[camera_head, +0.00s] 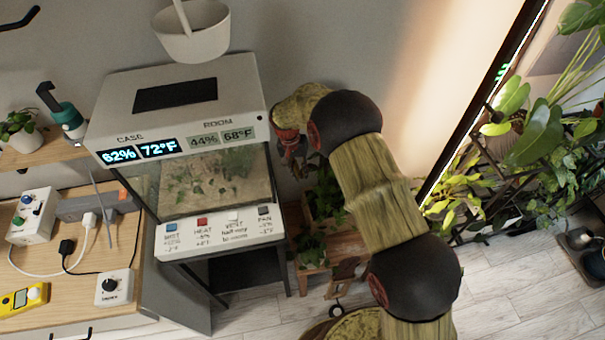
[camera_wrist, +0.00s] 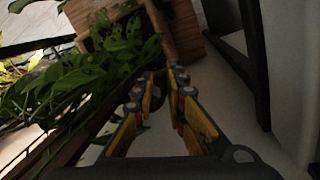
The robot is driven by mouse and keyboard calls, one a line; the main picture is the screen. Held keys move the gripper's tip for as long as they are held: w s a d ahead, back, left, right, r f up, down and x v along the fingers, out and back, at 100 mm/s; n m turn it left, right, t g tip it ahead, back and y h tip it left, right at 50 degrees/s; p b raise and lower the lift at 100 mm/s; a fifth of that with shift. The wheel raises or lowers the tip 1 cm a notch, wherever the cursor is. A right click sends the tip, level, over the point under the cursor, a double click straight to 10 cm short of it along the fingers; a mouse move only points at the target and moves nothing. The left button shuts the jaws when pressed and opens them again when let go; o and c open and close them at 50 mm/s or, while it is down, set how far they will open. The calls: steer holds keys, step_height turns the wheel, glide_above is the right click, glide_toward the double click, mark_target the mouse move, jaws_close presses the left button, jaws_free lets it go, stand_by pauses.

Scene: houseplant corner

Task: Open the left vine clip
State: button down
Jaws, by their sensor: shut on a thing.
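My gripper (camera_wrist: 160,82) shows in the wrist view with its two yellow-sided fingers nearly together at the dark tips. They are closed beside a leafy green plant (camera_wrist: 115,50) and a pale wooden upright (camera_wrist: 160,30). The thing between the tips is too small and dark to make out clearly; it sits where a vine clip could be. In the head view, my gripper (camera_head: 297,158) is beside the right edge of the glass case, above a plant (camera_head: 325,192). The clips cannot be told apart there, and my arm covers part of that corner.
The glass case (camera_head: 215,185) with its lit displays stands close on the left. A lower plant (camera_head: 311,248) stands on a wooden stand (camera_head: 312,268) under my gripper. Many plants (camera_head: 530,160) fill the right side. Open floor (camera_head: 520,300) lies at lower right.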

steer(key=shift+w+a+m, duration=0.1)
steer(key=shift+w+m, duration=0.15)
steer(key=shift+m, duration=0.25)
steer(key=c, duration=1.8)
jaws_free()
steer(key=shift+o, duration=0.2)
steer(key=shift+w+r, duration=0.1)
step_height(320, 180, up, 7)
steer(key=a, duration=0.1)
steer(key=shift+w+a, duration=0.15)
steer(key=shift+a, duration=0.05)
